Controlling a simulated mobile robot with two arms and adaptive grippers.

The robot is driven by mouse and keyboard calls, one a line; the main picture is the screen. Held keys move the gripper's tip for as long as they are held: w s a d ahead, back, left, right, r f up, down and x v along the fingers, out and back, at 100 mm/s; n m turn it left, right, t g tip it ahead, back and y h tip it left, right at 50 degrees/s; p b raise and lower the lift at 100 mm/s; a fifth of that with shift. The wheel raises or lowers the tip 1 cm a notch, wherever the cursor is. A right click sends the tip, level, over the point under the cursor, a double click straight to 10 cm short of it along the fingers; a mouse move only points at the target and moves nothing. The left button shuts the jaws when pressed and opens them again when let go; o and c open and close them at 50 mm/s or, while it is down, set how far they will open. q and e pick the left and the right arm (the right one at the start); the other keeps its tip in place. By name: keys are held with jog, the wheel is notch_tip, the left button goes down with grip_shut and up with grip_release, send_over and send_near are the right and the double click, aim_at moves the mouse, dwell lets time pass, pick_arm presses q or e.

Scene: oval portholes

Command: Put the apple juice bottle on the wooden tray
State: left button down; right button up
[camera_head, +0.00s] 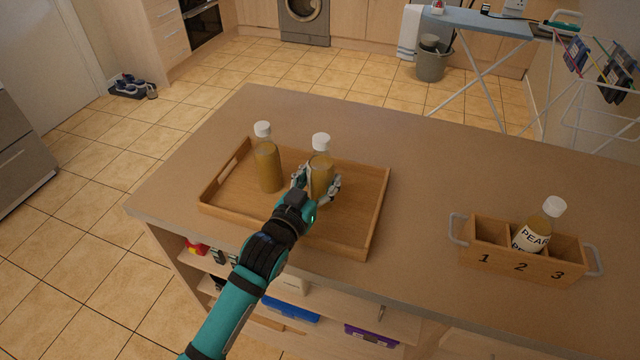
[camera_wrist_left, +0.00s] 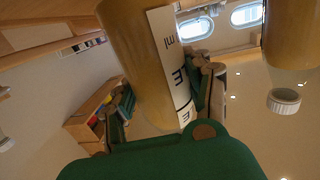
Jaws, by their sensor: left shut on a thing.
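The wooden tray (camera_head: 372,215) lies on the island counter. My left gripper (camera_head: 317,186) is over the tray's middle and shut on a bottle of yellow-brown juice (camera_head: 321,162) with a white cap. The held bottle is upright; the gripper hides its base, so I cannot tell if it touches the tray. In the left wrist view the held bottle (camera_wrist_left: 135,55) shows a white label, partly in view, whose name I cannot read in full. A second similar bottle (camera_head: 267,168) stands upright on the tray, to the left of the held one. My right gripper is not in view.
A wooden box (camera_head: 500,264) with numbered compartments and metal handles stands at the right. A bottle labelled pear (camera_head: 532,234) leans in its middle compartment. The counter (camera_head: 425,180) between tray and box is clear. Shelves with several items are below the counter.

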pick_arm(q)
jog(key=shift+f, duration=0.95)
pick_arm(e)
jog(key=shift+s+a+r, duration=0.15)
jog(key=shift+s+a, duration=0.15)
pick_arm(q)
jog(key=shift+f, duration=0.15)
jog(key=c, duration=0.5)
grip_release()
jog(key=shift+s+f, duration=0.1)
jog(key=shift+c, duration=0.2)
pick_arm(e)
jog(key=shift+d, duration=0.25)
